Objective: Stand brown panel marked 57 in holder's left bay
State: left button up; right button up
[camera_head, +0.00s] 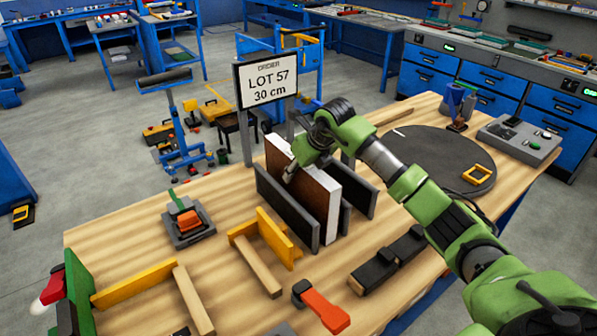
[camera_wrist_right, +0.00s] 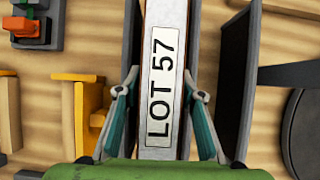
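The brown panel (camera_head: 316,195) stands upright in the left bay of the dark grey holder (camera_head: 283,210), between its left wall and the middle wall. The panel has a brown left face and a white edge. In the right wrist view the panel's edge (camera_wrist_right: 165,85) carries a LOT 57 label. My right gripper (camera_head: 290,172) reaches down over the panel, with one finger against the brown face. In the wrist view its fingers (camera_wrist_right: 161,78) lie on both sides of the panel, closed on it. The panel's lower part is partly hidden behind the left wall. My left gripper is out of view.
The order sign (camera_head: 267,81) reads LOT 57, 30 cm, behind the holder. A yellow bracket (camera_head: 277,236), an orange-handled tool (camera_head: 322,306) and a black block (camera_head: 388,262) lie in front. A dark round disc (camera_head: 435,150) and a grey control box (camera_head: 519,139) are at right.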

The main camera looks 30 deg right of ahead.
jog(key=shift+o, duration=0.3)
jog(key=v, duration=1.2)
